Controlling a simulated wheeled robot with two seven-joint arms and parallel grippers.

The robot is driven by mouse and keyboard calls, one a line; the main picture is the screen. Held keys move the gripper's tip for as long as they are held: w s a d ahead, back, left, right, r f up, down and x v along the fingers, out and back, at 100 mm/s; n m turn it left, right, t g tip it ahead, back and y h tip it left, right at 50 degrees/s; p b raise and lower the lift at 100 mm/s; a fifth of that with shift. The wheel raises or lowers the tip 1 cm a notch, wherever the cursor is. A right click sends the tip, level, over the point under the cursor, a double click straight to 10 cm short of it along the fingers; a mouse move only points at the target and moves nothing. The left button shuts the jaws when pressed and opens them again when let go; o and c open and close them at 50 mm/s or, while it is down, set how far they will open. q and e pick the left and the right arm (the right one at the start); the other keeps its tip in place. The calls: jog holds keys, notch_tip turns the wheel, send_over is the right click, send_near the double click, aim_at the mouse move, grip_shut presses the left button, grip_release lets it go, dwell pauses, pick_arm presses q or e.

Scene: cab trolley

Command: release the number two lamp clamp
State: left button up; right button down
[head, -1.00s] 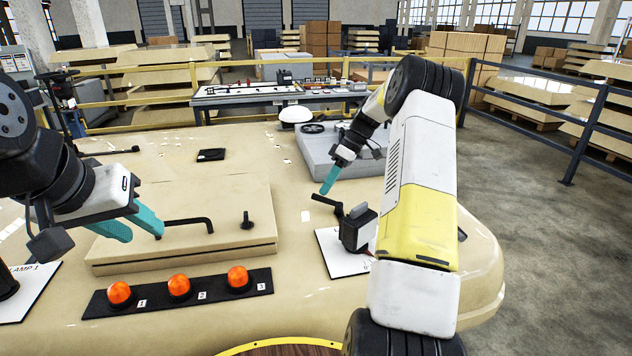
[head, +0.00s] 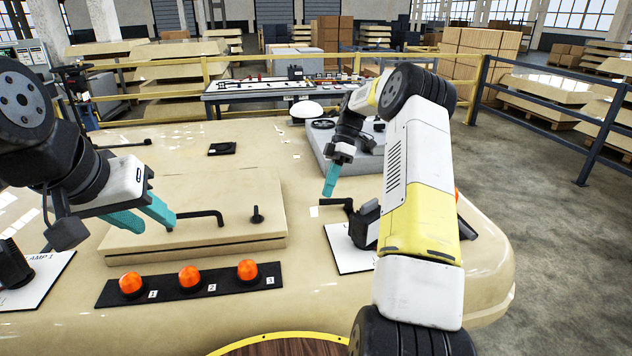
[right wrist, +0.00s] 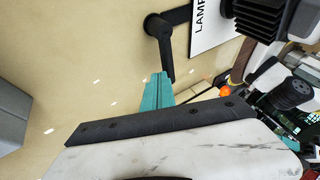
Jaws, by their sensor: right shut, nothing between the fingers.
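The lamp clamp at the right is a dark block (head: 367,222) with a black cranked handle (head: 337,203), on a white plate (head: 345,258). Its number is not readable; the right wrist view shows the plate (right wrist: 207,35) with "LAMP" partly visible. My right gripper (head: 328,193) has its teal fingers shut and empty, pointing down at the handle's free end. In the right wrist view the fingertips are close beside the handle (right wrist: 165,45); I cannot tell whether they touch. My left gripper (head: 156,228) is open and empty over the raised panel. My right forearm hides part of the clamp's right side.
The raised beige panel (head: 190,190) carries a bent black handle (head: 205,215) and a small knob (head: 257,214). A black strip (head: 215,288) with orange lamps numbered 1 to 3 lies in front. A plate marked "AMP 1" (head: 45,275) is at left. A grey unit (head: 365,160) stands behind.

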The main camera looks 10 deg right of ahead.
jog(key=shift+a, duration=0.1)
dwell(0.5)
jog(key=v, duration=0.8)
jog(key=shift+s, duration=0.1)
jog(key=s+a+r+m+t+h, duration=0.3)
jog(key=s+a+r+m+t, duration=0.35)
jog(key=s+r, duration=0.65)
jog(key=s+a+f+m+t, duration=0.1)
jog(key=s+a+m+t, duration=0.1)
jog(key=s+m, duration=0.3)
jog(key=s+a+f+m+t, duration=0.1)
jog(key=s+m, duration=0.4)
jog(key=s, duration=0.9)
jog(key=shift+s+a+f+t, duration=0.15)
jog(key=shift+a+f+t, duration=0.1)
jog(key=shift+a+t, duration=0.6)
jog(key=shift+a, duration=0.15)
